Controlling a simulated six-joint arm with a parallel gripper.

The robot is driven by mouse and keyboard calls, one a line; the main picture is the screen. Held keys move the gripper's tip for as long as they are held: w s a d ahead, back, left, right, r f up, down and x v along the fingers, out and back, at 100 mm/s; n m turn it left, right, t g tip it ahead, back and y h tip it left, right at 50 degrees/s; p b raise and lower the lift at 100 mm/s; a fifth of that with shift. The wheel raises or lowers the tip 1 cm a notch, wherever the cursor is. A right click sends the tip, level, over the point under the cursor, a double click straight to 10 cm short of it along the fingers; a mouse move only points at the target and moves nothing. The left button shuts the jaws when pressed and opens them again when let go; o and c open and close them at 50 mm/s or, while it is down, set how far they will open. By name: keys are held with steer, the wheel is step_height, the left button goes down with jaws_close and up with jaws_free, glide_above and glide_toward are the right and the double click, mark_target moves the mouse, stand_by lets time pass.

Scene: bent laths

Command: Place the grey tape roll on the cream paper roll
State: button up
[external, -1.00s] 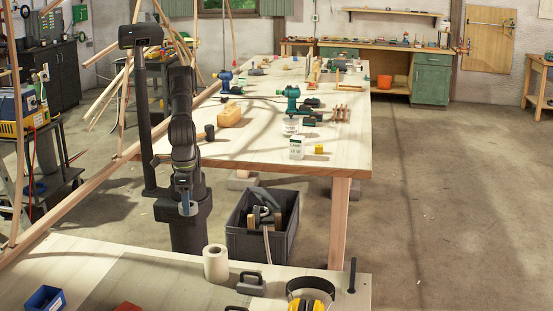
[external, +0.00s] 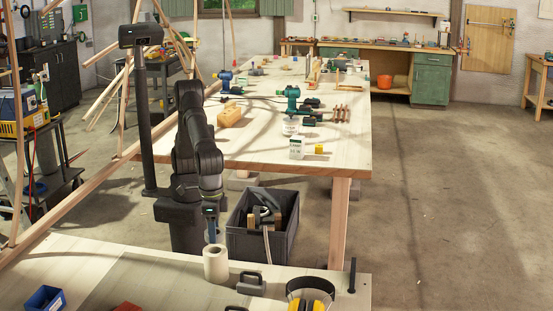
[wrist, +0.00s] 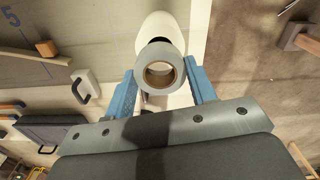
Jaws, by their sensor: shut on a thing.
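In the wrist view the grey tape roll (wrist: 160,51) is between the two blue fingers of my gripper (wrist: 160,84), which is shut on it. The cream paper roll (wrist: 160,23) shows just beyond the tape roll and partly behind it. In the external view the paper roll (external: 216,265) stands upright on the near table. My gripper (external: 212,234) is just above and behind its top there. I cannot make out the tape roll in the external view, nor tell whether the two rolls touch.
The near table (external: 180,295) holds a dark-handled block (external: 250,284) and yellow ear defenders (external: 311,300) to the right. A blue bin (external: 45,298) sits at the left. A dark crate (external: 262,228) stands on the floor behind the table.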

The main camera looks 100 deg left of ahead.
steer(key=shift+f, duration=1.85)
steer(key=o, duration=0.9)
steer(key=shift+f, duration=0.15)
steer(key=shift+o, duration=0.3)
step_height(320, 180, up, 12)
steer(key=shift+r, duration=0.2)
steer(key=shift+f, duration=0.1)
steer(key=shift+f, duration=4.05)
